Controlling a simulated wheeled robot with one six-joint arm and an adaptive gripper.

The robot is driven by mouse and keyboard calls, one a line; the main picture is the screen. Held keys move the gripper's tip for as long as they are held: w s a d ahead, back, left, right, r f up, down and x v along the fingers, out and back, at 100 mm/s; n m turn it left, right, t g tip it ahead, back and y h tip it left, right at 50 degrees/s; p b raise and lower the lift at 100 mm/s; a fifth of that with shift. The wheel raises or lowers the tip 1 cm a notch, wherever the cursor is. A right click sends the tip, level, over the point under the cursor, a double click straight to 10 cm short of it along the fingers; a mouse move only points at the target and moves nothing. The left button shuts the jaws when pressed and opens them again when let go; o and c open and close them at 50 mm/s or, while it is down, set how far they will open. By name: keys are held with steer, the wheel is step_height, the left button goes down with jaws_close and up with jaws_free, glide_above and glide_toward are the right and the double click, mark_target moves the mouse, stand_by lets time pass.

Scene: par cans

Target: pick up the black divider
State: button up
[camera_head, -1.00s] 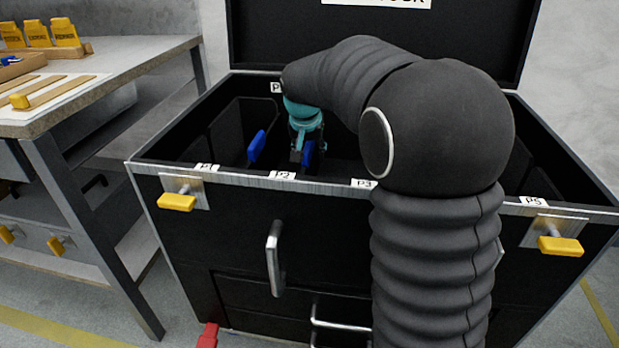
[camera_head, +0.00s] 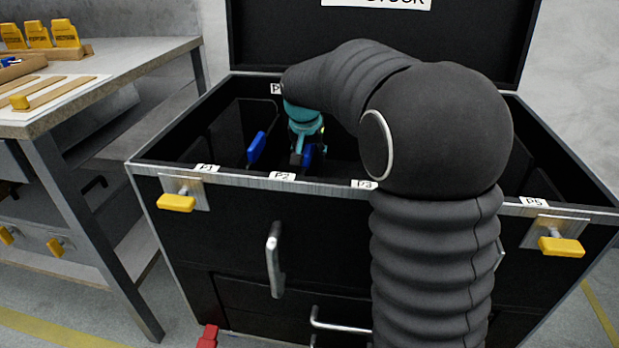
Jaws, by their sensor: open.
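My gripper (camera_head: 302,157), teal with dark fingers, is open and reaches down into the black case (camera_head: 345,188) near the label P2. A blue piece (camera_head: 308,154) shows right at its fingers; I cannot tell whether it lies between them or beside them. A black upright panel (camera_head: 236,128), which looks like a divider, stands in the case left of my gripper, with a blue tab (camera_head: 256,147) at its near edge. Any black panel behind the fingers is dark and mostly hidden by my gripper and arm.
The case's lid (camera_head: 470,40) stands open at the back. Its metal-edged front rim carries labels and yellow latches (camera_head: 177,202). My arm covers the case's middle right. A grey workbench (camera_head: 120,80) with yellow and wooden items stands at the left.

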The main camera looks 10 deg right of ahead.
jaws_close()
steer(key=shift+r, duration=0.1)
